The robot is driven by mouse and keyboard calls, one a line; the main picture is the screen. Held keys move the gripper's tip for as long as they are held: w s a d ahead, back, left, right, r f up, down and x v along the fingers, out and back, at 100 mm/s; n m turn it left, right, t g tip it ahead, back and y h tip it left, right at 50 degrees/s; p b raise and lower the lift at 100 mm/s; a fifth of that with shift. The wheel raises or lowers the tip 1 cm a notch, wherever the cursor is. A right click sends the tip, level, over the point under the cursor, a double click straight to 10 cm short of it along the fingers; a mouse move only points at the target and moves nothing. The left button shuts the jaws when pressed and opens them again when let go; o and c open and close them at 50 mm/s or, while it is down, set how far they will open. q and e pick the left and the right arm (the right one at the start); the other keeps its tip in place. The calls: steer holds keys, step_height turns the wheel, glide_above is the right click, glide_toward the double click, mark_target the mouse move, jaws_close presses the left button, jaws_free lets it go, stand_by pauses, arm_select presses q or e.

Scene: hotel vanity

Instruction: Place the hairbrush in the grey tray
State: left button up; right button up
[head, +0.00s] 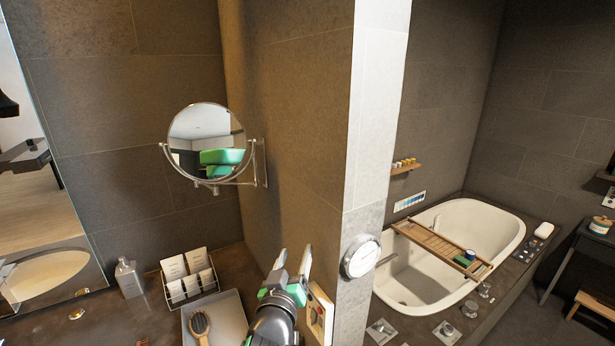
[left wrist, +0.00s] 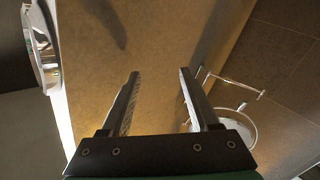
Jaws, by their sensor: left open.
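The hairbrush (head: 200,323) lies in the grey tray (head: 229,311) on the vanity counter, at the bottom of the head view. Its bristled head shows, and the handle runs towards the bottom edge. My left gripper (head: 292,264) is raised to the right of the tray, close to the wall corner, with its fingers pointing up and apart. My right gripper is out of view.
A wire rack of cards (head: 188,277) and a grey bottle (head: 129,278) stand behind the tray. A round mirror (head: 206,143) sticks out from the wall above. A bathtub (head: 440,262) is farther right.

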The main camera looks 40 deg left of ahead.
arm_select(q)
steer(key=s+d+r+m+t+h, duration=0.1)
steer(key=d+r+m+t, duration=0.2)
steer(key=r, duration=0.5)
steer(key=s+d+r+t+h, duration=0.25)
steer(key=d+r, duration=0.25)
steer(key=r, duration=0.3)
steer(key=s+d+r+m+t+h, duration=0.3)
steer(key=s+d+r+m+h, duration=0.1)
steer(key=r, duration=0.4)
steer(key=s+d+r+m+t+h, duration=0.4)
steer(key=s+d+r, duration=0.2)
steer(key=s+r, duration=0.2)
steer(key=shift+s+r, duration=0.25)
steer(key=shift+r, duration=0.05)
